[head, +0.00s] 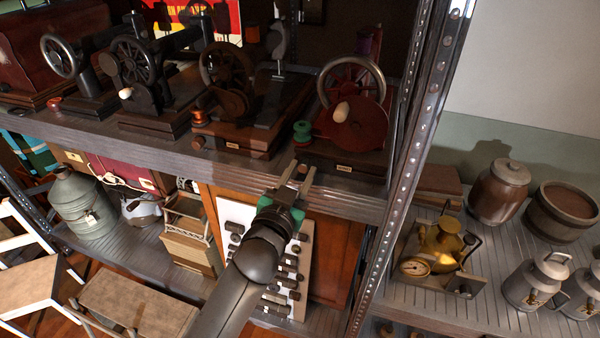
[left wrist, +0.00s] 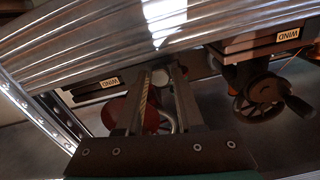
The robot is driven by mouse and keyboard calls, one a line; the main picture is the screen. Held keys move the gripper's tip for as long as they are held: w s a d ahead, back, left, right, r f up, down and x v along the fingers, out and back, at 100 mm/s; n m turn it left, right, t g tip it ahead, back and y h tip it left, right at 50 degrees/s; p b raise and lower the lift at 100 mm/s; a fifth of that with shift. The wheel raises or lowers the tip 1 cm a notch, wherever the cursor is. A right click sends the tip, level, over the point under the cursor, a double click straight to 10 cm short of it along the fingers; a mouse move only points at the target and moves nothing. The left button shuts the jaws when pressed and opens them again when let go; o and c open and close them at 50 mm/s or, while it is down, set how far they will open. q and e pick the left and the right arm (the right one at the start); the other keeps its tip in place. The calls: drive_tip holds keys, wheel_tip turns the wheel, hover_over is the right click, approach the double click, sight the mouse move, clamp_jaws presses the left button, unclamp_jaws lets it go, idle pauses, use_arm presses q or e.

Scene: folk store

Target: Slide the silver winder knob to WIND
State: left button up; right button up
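My left gripper (head: 297,180) is at the front edge of the upper shelf, near the front left corner of the rightmost sewing machine's wooden base (head: 365,160). Its two fingers are apart, and it also shows open in the left wrist view (left wrist: 166,82). A WIND plate (left wrist: 110,83) is on that base's front, beside the fingers; it shows small in the head view (head: 344,168). A small pale rounded thing (left wrist: 160,77) shows between the fingers in the left wrist view; I cannot tell whether it is the silver winder knob or whether the fingers touch it. My right gripper is not in view.
Another machine's base with a WIND plate (left wrist: 288,34) is close by. Several hand-crank machines line the shelf (head: 190,148). A perforated metal post (head: 410,150) stands right of the gripper. A board with dark knobs (head: 232,212) is below. A brass device (head: 440,245) is at the right.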

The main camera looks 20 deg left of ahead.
use_arm(q)
clamp_jaws()
idle(1.0)
